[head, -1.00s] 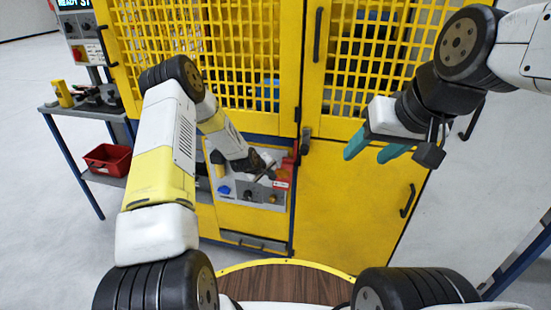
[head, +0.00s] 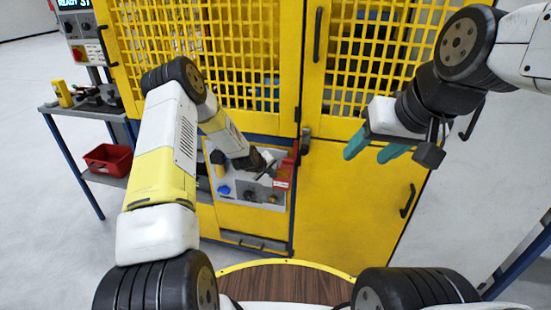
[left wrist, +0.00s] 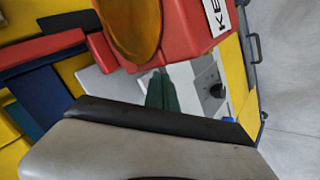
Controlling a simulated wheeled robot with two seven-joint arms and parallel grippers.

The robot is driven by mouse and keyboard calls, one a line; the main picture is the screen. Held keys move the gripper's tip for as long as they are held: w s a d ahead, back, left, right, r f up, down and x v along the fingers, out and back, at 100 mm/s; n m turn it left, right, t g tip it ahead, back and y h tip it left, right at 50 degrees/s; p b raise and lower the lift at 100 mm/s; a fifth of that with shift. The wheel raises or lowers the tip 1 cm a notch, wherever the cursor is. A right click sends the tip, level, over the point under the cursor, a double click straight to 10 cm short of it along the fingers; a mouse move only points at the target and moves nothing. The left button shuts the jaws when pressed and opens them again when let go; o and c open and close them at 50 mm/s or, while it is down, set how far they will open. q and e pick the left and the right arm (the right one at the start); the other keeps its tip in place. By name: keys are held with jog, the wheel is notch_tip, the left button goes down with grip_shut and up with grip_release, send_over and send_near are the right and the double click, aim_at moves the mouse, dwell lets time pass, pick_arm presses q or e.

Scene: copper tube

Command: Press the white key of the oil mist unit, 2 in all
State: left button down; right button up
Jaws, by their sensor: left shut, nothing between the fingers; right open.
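The oil mist unit's white key cannot be made out in either view. A light grey control panel (head: 232,190) with dark knobs and a blue knob is set in the yellow machine front. My left arm reaches to this panel. In the left wrist view my left gripper (left wrist: 161,90) shows teal fingers closed together, with nothing between them, in front of a pale panel face (left wrist: 184,73). I cannot tell whether the tips touch it. My right gripper (head: 370,151) is open and empty, in front of the right yellow door.
In the left wrist view a red box (left wrist: 190,35) with lettering and an amber dome (left wrist: 133,28) are close above the fingers. A black knob (left wrist: 217,91) is to their right. A side table (head: 82,112) with a red bin (head: 107,158) stands left.

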pick_arm(q)
jog(key=shift+w, duration=0.3)
jog(key=shift+s, duration=0.15)
dwell(0.4)
jog(key=shift+s+a, duration=0.1)
jog(key=shift+s, duration=0.55)
jog(key=shift+s+a, duration=0.25)
jog(key=shift+s, duration=1)
jog(key=shift+s+a, duration=0.25)
jog(key=shift+s, duration=1)
jog(key=shift+r, duration=0.1)
